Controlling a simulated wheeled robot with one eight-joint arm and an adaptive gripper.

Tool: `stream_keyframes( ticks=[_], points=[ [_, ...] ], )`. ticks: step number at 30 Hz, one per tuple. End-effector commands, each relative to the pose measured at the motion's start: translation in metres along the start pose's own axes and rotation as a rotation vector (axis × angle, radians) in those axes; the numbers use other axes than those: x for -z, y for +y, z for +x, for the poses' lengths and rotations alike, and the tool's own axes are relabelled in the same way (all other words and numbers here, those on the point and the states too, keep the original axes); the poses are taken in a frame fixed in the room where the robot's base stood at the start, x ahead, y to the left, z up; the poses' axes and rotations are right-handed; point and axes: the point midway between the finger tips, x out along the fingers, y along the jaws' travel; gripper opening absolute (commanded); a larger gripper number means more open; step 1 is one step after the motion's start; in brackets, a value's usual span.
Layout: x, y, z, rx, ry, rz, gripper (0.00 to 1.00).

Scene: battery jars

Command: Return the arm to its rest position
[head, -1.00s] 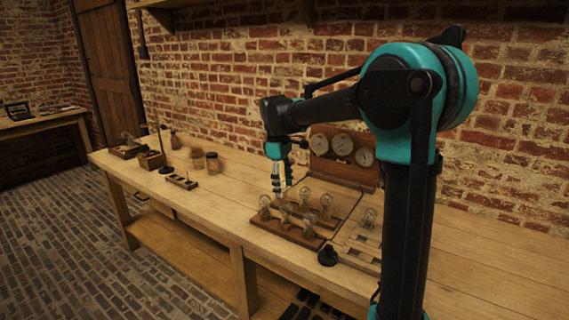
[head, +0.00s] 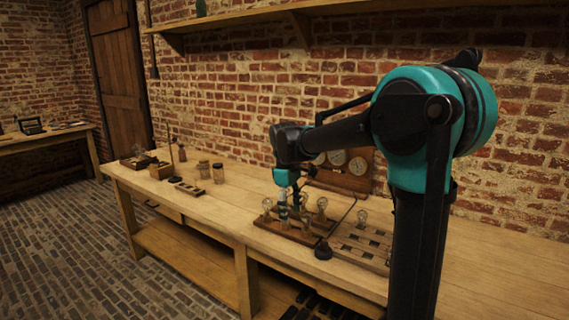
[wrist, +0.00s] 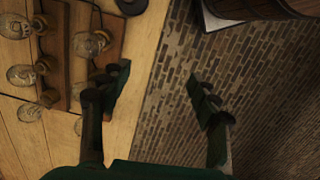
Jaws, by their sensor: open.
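My gripper (head: 290,208) hangs from my bent arm over the front part of the long wooden workbench (head: 225,212). In the head view it overlaps a wooden board of glass bulbs (head: 301,235). In the wrist view the gripper (wrist: 158,78) has its two fingers spread wide apart with nothing between them. The bench's front edge and the brick floor show between and beyond the fingers. The bulbs (wrist: 90,44) lie to the left of the fingers. How high the gripper is above the bench is hard to tell.
A gauge panel (head: 357,168) stands behind the bulbs. A slotted board (head: 362,240) and a dark round knob (head: 323,251) are to their right. Jars (head: 218,173) and small boxes stand toward the left end. A barrel (wrist: 255,8) is below the bench. A shelf (head: 380,20) runs along the wall.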

Motion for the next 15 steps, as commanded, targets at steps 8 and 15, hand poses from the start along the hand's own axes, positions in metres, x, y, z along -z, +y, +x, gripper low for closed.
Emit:
stream_keyframes(
  ticks=[8,15],
  points=[
    [-0.043,-0.003,0.028,-0.026,0.058,0.166,0.61],
    [-0.105,-0.018,0.072,-0.059,0.149,0.416,0.61]
  ],
)
